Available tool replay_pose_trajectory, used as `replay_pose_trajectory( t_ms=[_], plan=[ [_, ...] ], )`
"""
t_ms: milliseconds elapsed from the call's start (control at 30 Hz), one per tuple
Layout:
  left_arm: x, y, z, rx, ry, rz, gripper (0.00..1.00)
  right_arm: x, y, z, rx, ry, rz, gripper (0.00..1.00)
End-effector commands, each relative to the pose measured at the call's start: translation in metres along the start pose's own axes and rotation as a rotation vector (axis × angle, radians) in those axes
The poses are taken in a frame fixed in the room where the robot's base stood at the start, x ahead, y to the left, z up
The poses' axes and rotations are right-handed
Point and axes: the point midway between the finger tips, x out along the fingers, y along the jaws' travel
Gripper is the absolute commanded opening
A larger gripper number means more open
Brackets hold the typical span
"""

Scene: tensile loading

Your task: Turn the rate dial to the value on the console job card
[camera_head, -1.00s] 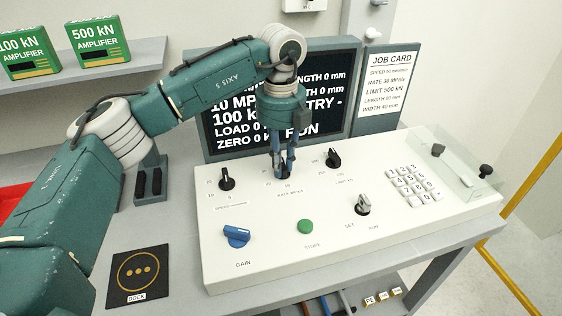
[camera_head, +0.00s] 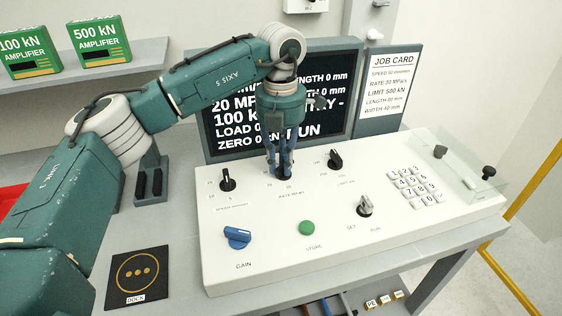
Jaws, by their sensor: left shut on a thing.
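My left gripper (camera_head: 280,168) reaches down onto the white console and is shut on the rate dial (camera_head: 283,175), above the label "RATE MPa/s". The fingers hide most of the dial, so its pointer cannot be made out. The job card (camera_head: 388,87) stands at the back right of the console; its small rate line appears to read 30 MPa/s. The dark screen (camera_head: 226,128) behind my gripper shows "20 MP" in its partly hidden rate line. My right gripper is not in view.
The speed dial (camera_head: 227,180) and limit dial (camera_head: 335,159) flank the rate dial closely. A blue gain knob (camera_head: 237,237), green store button (camera_head: 307,228), set/run switch (camera_head: 365,207) and keypad (camera_head: 417,186) are also on the console (camera_head: 270,265).

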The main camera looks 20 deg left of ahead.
Motion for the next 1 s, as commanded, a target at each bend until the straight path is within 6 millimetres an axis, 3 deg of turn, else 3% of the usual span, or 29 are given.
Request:
replay_pose_trajectory(
  t_ms=[1000],
  plan=[
    [-0.0024, 0.0027, 0.0074, 0.92, -0.004, 0.004, 0.0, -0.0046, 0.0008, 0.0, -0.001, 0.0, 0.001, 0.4]
  ],
)
